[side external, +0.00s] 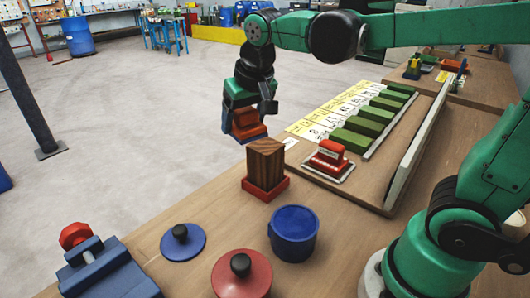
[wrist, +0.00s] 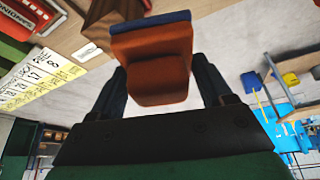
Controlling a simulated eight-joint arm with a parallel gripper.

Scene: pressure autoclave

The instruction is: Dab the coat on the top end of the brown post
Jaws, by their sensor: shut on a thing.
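The brown post (side external: 266,160) is a wood-grained block standing upright on a red base (side external: 265,188) at the table's edge. My gripper (side external: 245,112) is shut on an orange-red block (side external: 247,124), held in the air just behind the post and above its top, apart from it. In the wrist view the orange block (wrist: 155,60) sits between the two fingers of my gripper (wrist: 158,85), with a blue layer (wrist: 150,21) along its far end. A dark brown piece (wrist: 112,14) at the top edge may be the post; it is partly hidden.
A blue pot (side external: 293,235), a blue lid (side external: 183,242) and a red lid (side external: 241,274) stand in front of the post. A red stamp-like block (side external: 328,158) on a pale tray is to its right. Green blocks (side external: 362,130) line up behind. A blue vise-like device (side external: 108,275) is at front left.

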